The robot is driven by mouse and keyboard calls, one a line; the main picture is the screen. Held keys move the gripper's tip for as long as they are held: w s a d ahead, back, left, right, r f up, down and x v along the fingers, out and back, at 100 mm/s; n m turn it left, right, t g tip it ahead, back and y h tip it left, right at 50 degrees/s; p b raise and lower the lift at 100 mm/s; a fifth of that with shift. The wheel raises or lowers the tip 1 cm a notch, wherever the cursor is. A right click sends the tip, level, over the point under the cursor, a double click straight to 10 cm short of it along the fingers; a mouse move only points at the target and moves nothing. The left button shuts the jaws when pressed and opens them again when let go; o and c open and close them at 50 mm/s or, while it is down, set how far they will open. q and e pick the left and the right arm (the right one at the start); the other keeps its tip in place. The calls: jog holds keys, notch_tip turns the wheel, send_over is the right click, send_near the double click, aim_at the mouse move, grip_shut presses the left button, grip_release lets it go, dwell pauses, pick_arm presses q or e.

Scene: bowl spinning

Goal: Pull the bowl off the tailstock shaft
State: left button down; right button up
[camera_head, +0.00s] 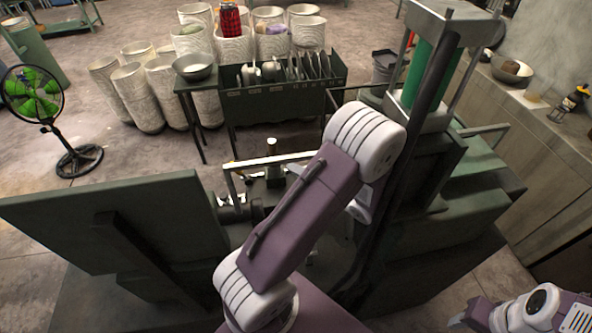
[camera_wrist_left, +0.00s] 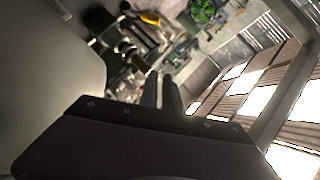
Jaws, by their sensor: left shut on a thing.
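My left arm crosses the middle of the head view and its links hide much of the machine behind them. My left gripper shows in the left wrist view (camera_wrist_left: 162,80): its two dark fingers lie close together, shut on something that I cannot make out. A pale curved surface (camera_wrist_left: 45,65) fills the left of that view, close to the camera; I cannot tell if it is the bowl. In the head view the machine's shaft parts (camera_head: 238,207) show just left of my arm; no bowl is clear there. My right arm is at the lower right, its finger opening unclear.
A dark green machine panel (camera_head: 120,220) stands at the left, and a green cylinder column (camera_head: 415,72) rises at the right.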

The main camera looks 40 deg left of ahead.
pick_arm(q)
jog(key=shift+r, duration=0.2)
dwell(0.3)
jog(key=shift+r+p, duration=0.4)
jog(key=shift+r, duration=0.55)
notch_tip(320, 180, up, 8)
jog(key=p, duration=0.4)
dwell(0.6)
